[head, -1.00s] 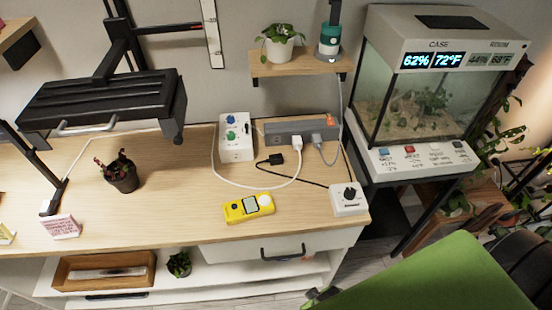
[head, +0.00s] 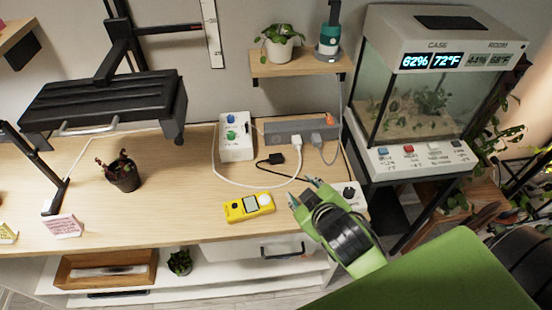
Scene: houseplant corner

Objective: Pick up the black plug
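The black plug (head: 276,159) lies on the wooden table, on its black cord, in front of the grey power strip (head: 290,131). A white plug (head: 296,140) and a grey plug (head: 316,139) sit in the strip. My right gripper (head: 303,190) comes in from the lower right, below and to the right of the black plug and apart from it. Its two fingertips are spread, with nothing between them. It partly hides the white dial box (head: 350,189). My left gripper is not in view.
A yellow meter (head: 248,207) lies left of my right gripper. A white control box (head: 236,138) stands left of the strip. A white cable loops around the plug.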

